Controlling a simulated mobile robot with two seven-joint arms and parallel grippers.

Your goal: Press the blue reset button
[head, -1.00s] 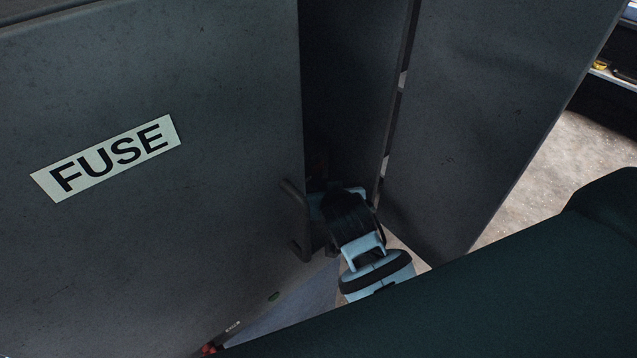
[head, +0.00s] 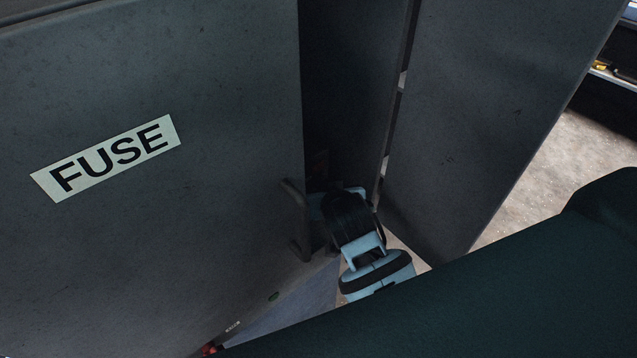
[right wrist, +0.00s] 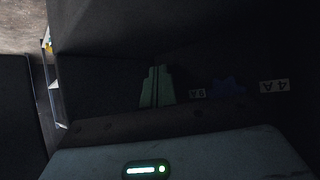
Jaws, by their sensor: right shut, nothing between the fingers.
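In the right wrist view a dim dark-blue shape (right wrist: 229,87) sits inside the dark cabinet, between two small white labels. It is too dark to tell whether it is the blue reset button. My right gripper (right wrist: 157,72) is shut and empty, its pale green fingers to the left of the blue shape. I cannot tell how far it is from the back surface. In the head view my right wrist reaches into the cabinet opening, and its fingers are hidden there. My left gripper is not in view.
A grey cabinet door (head: 200,220) marked FUSE, with a handle (head: 298,220), stands left of my arm. Another grey panel (head: 490,110) stands to the right, leaving a narrow gap. Labels 6A (right wrist: 197,94) and 4A (right wrist: 274,86) are inside. Floor (head: 550,170) shows at the right.

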